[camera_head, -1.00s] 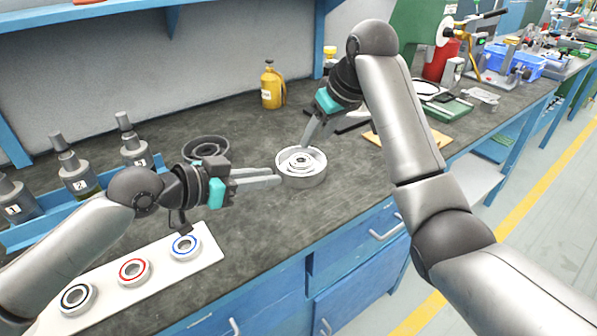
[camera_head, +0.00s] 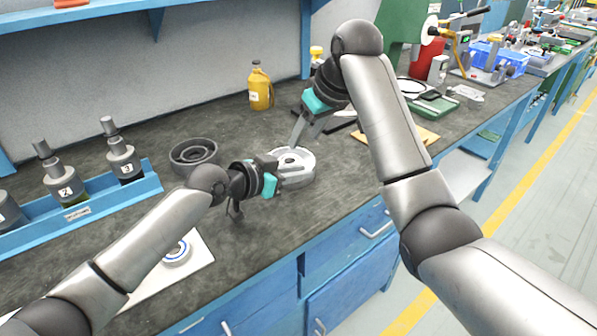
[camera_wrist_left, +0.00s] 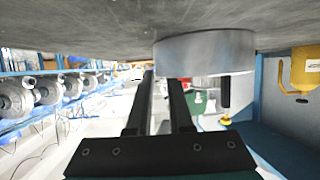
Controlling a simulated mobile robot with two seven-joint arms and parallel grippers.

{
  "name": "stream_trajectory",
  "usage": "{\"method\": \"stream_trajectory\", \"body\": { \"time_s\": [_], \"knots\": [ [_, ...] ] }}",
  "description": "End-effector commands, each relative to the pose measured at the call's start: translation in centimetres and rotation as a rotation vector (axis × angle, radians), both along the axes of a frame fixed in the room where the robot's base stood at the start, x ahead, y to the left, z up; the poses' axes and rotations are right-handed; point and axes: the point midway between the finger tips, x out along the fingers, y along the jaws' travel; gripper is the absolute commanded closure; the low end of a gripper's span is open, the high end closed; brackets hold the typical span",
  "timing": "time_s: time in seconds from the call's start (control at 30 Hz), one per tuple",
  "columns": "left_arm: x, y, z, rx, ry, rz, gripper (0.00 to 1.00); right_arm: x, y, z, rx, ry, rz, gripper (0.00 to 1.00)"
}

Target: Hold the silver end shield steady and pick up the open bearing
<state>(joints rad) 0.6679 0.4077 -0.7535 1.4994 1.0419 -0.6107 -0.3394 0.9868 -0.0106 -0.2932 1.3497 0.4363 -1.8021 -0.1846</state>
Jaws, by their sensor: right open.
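The silver end shield (camera_head: 303,157), a round metal ring, sits on the dark bench top. In the left wrist view, which is upside down, its side wall (camera_wrist_left: 205,52) shows just beyond my fingers. My left gripper (camera_head: 297,178) is at its near side with a gap between the fingers; contact is unclear. My right gripper (camera_head: 302,142) is open, pointing down at its far rim. A blue-ringed bearing (camera_head: 177,253) lies on the white board (camera_head: 195,268) at lower left; my left arm hides the rest of the board. I cannot tell which bearing is the open one.
A dark grey round housing (camera_head: 193,154) stands left of the shield. A blue rack (camera_head: 85,217) with numbered bottles is at left. A yellow bottle (camera_head: 260,88) stands near the wall. Bench top between shield and front edge is clear.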

Motion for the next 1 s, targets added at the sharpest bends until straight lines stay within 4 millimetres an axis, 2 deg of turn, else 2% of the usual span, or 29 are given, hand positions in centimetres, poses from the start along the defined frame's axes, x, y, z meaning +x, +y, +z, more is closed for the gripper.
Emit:
{"method": "stream_trajectory", "body": {
  "time_s": [0.27, 0.43, 1.0],
  "knots": [
    [0.03, -0.07, -0.04, 0.0, 0.0, -0.001, 0.82, -0.01, 0.01, 0.0, 0.0, 0.0, 0.0, 0.5],
    [0.01, -0.05, -0.05, 0.0, 0.001, -0.001, 1.0, -0.01, 0.01, 0.0, 0.0, 0.0, 0.0, 0.5],
    [-0.04, -0.02, -0.2, 0.002, 0.004, -0.001, 1.0, 0.0, 0.0, 0.0, 0.0, 0.0, 0.0, 0.5]
  ]
}}
